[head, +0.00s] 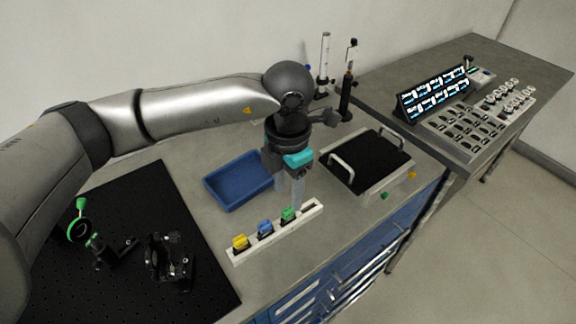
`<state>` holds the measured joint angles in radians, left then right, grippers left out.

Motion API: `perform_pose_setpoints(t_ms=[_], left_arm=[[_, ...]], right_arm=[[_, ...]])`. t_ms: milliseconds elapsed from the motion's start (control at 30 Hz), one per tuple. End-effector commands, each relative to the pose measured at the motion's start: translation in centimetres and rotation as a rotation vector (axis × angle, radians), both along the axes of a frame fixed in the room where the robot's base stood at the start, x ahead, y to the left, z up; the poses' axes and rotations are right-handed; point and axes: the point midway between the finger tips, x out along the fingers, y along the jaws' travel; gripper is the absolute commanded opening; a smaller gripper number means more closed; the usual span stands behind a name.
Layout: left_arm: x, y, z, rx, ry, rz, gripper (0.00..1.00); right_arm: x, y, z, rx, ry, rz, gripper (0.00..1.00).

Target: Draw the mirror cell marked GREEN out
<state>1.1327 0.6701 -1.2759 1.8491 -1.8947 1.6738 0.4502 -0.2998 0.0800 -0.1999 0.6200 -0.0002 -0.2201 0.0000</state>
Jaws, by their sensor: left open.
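A white rack (275,232) on the bench holds a row of three mirror cells. The green mirror cell (288,214) is at the right of the row, the blue one (265,227) in the middle and the yellow one (240,242) at the left. A slot at the rack's right end looks empty. My left gripper (289,200) points down with its jaws open, at or just above the green cell. The fingers overlap the cell's surroundings, so I cannot tell whether they touch it. My right gripper is not in view.
A blue tray (225,198) lies behind the rack. A black-topped plate with white handles (368,190) is at right. A black breadboard (110,285) with a green-ringed mount (79,230) and a black mount (170,262) is at left. Glass columns stand behind.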

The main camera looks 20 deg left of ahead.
Motion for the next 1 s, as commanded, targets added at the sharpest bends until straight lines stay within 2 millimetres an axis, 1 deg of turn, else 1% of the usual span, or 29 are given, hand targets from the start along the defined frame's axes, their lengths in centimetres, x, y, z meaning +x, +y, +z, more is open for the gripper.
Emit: perform_pose_setpoints(t_ms=[33, 100, 300, 500, 767, 867, 1000], left_arm=[[-0.1, 0.0, -1.1, 0.0, 0.005, 0.0, 0.54], [-0.1, 0.0, -2.4, -0.001, 0.004, 0.0, 0.54], [-0.1, -0.1, -5.3, -0.001, 0.002, -0.001, 0.54], [0.0, -0.1, -6.5, -0.001, 0.0, -0.002, 0.54], [0.0, 0.0, -6.6, -0.001, -0.001, -0.002, 0.54], [0.0, 0.0, -6.6, -0.001, -0.001, -0.002, 0.45], [0.0, 0.0, -6.6, -0.001, -0.001, -0.001, 0.29]], right_arm=[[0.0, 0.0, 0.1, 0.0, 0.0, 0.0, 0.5], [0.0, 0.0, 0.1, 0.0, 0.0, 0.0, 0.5], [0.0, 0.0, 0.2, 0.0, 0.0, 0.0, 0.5], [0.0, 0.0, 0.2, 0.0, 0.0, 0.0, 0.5], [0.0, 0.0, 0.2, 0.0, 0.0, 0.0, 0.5], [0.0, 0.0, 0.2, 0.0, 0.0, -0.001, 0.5], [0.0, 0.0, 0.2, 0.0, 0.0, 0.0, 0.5]])
